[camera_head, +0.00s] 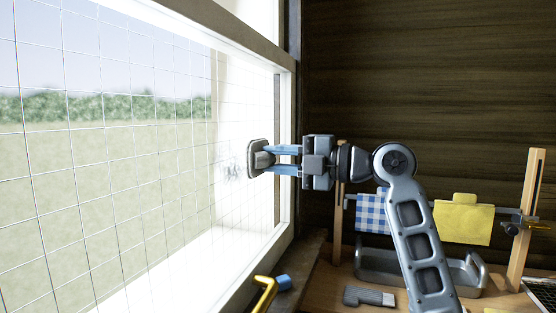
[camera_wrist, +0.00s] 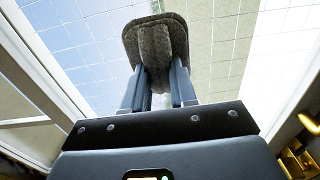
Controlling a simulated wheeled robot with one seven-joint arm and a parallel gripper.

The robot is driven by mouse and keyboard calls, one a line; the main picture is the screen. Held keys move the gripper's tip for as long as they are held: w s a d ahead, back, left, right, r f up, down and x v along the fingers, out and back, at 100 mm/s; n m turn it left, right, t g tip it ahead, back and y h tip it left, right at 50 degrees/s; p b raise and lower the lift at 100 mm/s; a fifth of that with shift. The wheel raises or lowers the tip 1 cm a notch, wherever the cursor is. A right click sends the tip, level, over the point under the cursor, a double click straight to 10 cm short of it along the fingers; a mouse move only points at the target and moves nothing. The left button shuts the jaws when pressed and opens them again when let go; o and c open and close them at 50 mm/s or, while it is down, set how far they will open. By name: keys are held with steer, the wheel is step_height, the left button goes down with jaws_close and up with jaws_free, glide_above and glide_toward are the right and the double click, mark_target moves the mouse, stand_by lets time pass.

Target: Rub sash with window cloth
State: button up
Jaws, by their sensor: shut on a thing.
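My gripper (camera_head: 268,160) is shut on a grey pad (camera_head: 259,158) with a dark rim, and holds it up at the window. In the wrist view the pad (camera_wrist: 155,40) looks like thick felt, with its grip between my two fingers (camera_wrist: 157,80). The window sash (camera_head: 285,190) has a pale frame around a pane (camera_head: 120,170) crossed by thin grid lines. I cannot tell whether the pad touches the glass. A blue checked cloth (camera_head: 372,213) and a yellow cloth (camera_head: 463,222) hang on a rail.
The rail's wooden posts (camera_head: 526,225) stand on a bench at the right. The air along the pane is clear.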

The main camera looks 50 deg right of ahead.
mark_target(266, 162)
steer(key=shift+b+x, duration=0.4)
steer(key=shift+x, duration=0.5)
steer(key=shift+s+a+b, duration=0.35)
steer(key=shift+a+b, duration=0.05)
steer(key=shift+a, duration=0.35)
steer(key=shift+s+a+b, duration=0.35)
steer(key=shift+a+b, duration=0.05)
steer(key=shift+a, duration=0.4)
steer(key=shift+s+a+b, duration=0.45)
steer(key=shift+s+a, duration=0.05)
steer(key=shift+a, duration=1.1)
steer(key=shift+s+a+b, duration=0.5)
steer(key=shift+a, duration=1.1)
steer(key=shift+s+a+b, duration=0.45)
steer(key=shift+s+a, duration=0.05)
steer(key=shift+a, duration=1.1)
steer(key=shift+s+a+f, duration=0.1)
steer(key=shift+a, duration=0.05)
steer(key=shift+b, duration=0.35)
